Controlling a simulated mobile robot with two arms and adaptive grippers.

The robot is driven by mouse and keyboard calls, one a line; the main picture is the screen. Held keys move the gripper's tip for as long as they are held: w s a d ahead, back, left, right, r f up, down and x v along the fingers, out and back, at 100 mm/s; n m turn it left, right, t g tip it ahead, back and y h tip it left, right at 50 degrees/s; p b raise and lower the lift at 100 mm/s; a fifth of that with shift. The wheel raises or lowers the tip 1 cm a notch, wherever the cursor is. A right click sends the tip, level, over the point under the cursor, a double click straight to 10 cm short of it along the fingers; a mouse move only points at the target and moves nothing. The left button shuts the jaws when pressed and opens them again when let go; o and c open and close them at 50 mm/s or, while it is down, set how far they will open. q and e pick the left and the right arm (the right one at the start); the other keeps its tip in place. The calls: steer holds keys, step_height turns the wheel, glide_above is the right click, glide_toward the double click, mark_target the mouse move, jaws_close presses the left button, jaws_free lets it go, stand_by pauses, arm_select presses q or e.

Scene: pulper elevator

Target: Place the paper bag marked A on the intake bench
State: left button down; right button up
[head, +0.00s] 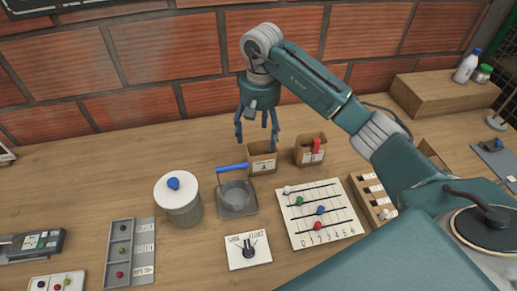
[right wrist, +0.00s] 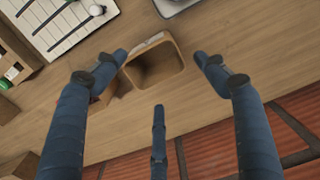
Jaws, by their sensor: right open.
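The paper bag marked A (head: 262,162) stands upright on the wooden bench (head: 130,168), its top open. My right gripper (head: 256,138) points down above and slightly behind it, fingers spread and empty. In the right wrist view bag A (right wrist: 155,68) lies between the open fingers of the right gripper (right wrist: 162,75), with a gap around it; I cannot tell their exact height above its rim. A paper bag marked B (head: 309,155) with a red item in it stands to the right of bag A. No label names the intake bench. My left gripper is not in view.
A scoop-like grey tray with a blue handle (head: 236,198) is in front of bag A. A lidded pot (head: 178,205) is to its left, a slider board (head: 320,215) in front right. A brick wall (head: 120,70) stands behind. Bench left of the pot's back is clear.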

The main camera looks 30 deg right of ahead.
steer(key=shift+r, duration=2.2)
